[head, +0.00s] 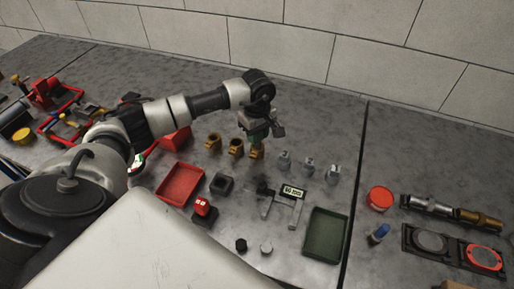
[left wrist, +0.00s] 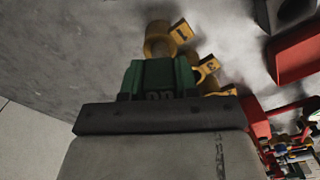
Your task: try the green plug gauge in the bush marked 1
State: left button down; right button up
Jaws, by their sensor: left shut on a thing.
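My left gripper (head: 262,126) is shut on the green plug gauge (head: 256,137), just above the rightmost of three brass-yellow bushes. In the left wrist view the gauge's green block (left wrist: 160,74) sits at the jaws, and its lower end is hidden. The bush marked 1 (left wrist: 158,42) shows just beyond the block, its ring open and its tag readable. In the head view it appears to be that rightmost bush (head: 256,152). I cannot tell whether gauge and bush touch. My right gripper is out of view.
Two more yellow bushes (head: 235,147) stand to the left, close by. Several grey tagged pieces (head: 308,165) stand to the right.

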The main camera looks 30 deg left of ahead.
pick_arm(q)
jog(key=shift+r+p, duration=0.8)
jog(key=shift+r, duration=1)
jog(key=shift+f, duration=0.15)
jog(key=shift+f+b, duration=1.05)
jog(key=shift+b, duration=0.1)
jog(key=shift+b, duration=0.35)
jog(key=shift+f+b, duration=0.6)
dwell(0.6)
jog(key=shift+r, duration=0.2)
dwell(1.1)
jog(key=shift+r+p, duration=0.85)
jog(key=shift+r, duration=0.65)
jog(key=shift+r, duration=0.15)
